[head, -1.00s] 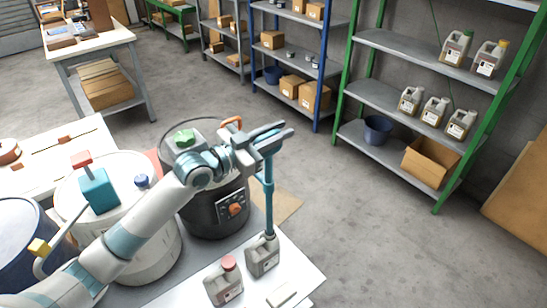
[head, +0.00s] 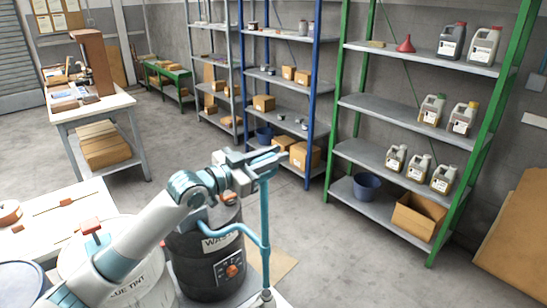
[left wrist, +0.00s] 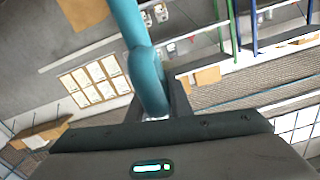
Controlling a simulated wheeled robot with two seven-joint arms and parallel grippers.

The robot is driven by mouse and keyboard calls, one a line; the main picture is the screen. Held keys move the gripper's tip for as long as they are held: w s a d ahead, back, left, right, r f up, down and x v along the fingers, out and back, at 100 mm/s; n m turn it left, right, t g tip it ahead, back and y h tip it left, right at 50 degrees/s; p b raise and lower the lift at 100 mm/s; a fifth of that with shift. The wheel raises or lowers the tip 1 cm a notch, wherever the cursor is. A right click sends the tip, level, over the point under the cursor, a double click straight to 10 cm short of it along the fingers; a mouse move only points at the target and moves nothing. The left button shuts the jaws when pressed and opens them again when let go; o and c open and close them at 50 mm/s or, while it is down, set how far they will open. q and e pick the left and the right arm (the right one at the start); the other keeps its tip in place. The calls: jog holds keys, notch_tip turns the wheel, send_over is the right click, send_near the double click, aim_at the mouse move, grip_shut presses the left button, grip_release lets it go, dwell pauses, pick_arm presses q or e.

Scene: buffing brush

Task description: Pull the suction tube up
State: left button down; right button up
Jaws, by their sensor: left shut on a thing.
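The suction tube (head: 265,225) is teal and stands upright in the head view, with a curved side branch bending left in front of the black waste drum (head: 205,262). My left gripper (head: 262,162) is shut on the tube near its top. In the left wrist view the teal tube (left wrist: 148,78) lies between the fingers of my left gripper (left wrist: 158,105). The tube's lower end meets a grey piece at the bottom edge of the head view; what lies below is cut off. My right gripper is not in view.
A white drum (head: 130,285) stands left of the black drum, partly behind my left arm. Green-framed shelves (head: 400,110) with jugs and an open carton (head: 418,218) stand at the right. A workbench (head: 90,103) is at the back left.

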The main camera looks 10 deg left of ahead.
pick_arm(q)
jog(key=shift+a+r, duration=0.15)
jog(key=shift+r, duration=0.4)
jog(key=c, duration=1.6)
grip_release()
jog(key=shift+c, duration=0.2)
jog(key=shift+f, duration=0.2)
jog(key=shift+f, duration=0.1)
jog(key=b+v, duration=0.7)
jog(key=v, duration=1)
jog(key=shift+s+a, duration=0.1)
